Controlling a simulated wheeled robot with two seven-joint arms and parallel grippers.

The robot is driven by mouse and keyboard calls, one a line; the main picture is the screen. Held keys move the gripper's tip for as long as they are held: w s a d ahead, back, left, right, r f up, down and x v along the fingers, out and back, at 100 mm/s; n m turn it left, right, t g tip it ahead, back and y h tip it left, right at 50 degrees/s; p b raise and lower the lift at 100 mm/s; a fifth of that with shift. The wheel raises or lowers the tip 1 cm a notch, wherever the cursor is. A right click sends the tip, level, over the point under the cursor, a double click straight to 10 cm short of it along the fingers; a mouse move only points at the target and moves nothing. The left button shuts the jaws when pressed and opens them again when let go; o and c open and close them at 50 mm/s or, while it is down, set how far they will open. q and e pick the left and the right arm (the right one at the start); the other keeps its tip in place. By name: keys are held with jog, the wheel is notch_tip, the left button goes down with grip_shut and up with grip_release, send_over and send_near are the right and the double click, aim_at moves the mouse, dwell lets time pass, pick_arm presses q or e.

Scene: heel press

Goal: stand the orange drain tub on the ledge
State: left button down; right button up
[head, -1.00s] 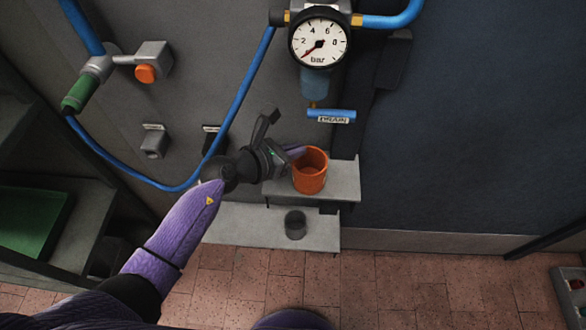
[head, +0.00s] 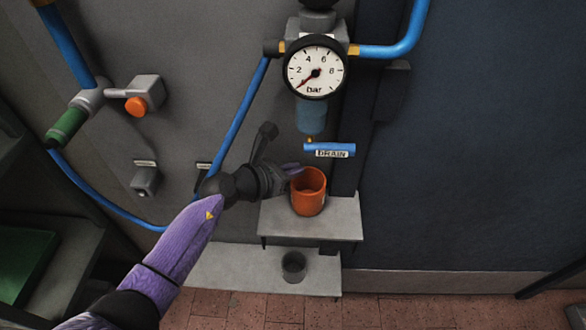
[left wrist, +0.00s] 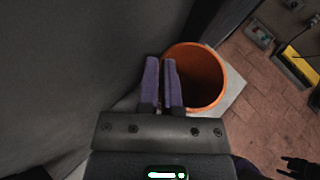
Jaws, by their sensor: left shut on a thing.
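The orange drain tub (head: 309,194) is upright over the upper grey ledge (head: 342,224), below the blue drain handle (head: 330,150). Whether its base touches the ledge is hard to tell. My left gripper (head: 293,172) is shut on the tub's rim, on its left side. In the left wrist view the purple fingers (left wrist: 162,84) pinch the near wall of the tub (left wrist: 205,76), which looks empty inside. A dark shape at the lower right of that view looks like my right gripper (left wrist: 297,165); its fingers are unclear.
A pressure gauge (head: 316,68) hangs above the drain handle. A lower shelf (head: 225,268) bears a small grey cup (head: 293,266). A blue hose (head: 240,112) runs down the wall behind my left arm. An orange button (head: 136,106) is at the upper left.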

pick_arm(q)
jog(key=shift+f, duration=0.25)
jog(key=c, duration=0.7)
grip_release()
jog(key=shift+c, duration=0.2)
jog(key=p+v, duration=0.4)
jog(key=v, duration=0.6)
jog(key=s+a+f+n+y, duration=0.45)
jog(key=s+f+n, duration=0.25)
jog(key=f+n, duration=0.65)
jog(key=s+a+f+n+y, duration=0.3)
jog(key=s+a+f+n, duration=0.3)
jog(key=f+n, duration=0.75)
jog(key=s+f+n+g+y, duration=0.1)
jog(key=s+f+n+g, duration=0.2)
jog(key=s+n, duration=0.5)
jog(key=s+d+f+n+g+y, duration=0.1)
jog(key=s+f+n+g, duration=0.2)
jog(key=s, duration=1.7)
jog(key=n+g, duration=0.3)
jog(key=n, duration=0.1)
jog(key=shift+f+n+y, duration=0.2)
jog(key=shift+n+y, duration=0.15)
jog(key=shift+n, duration=0.05)
pick_arm(e)
jog(key=w+r, duration=0.1)
jog(key=w+a+r, duration=0.1)
jog(key=r, duration=0.1)
jog(key=shift+a+r, duration=0.1)
jog(key=shift+a, duration=0.1)
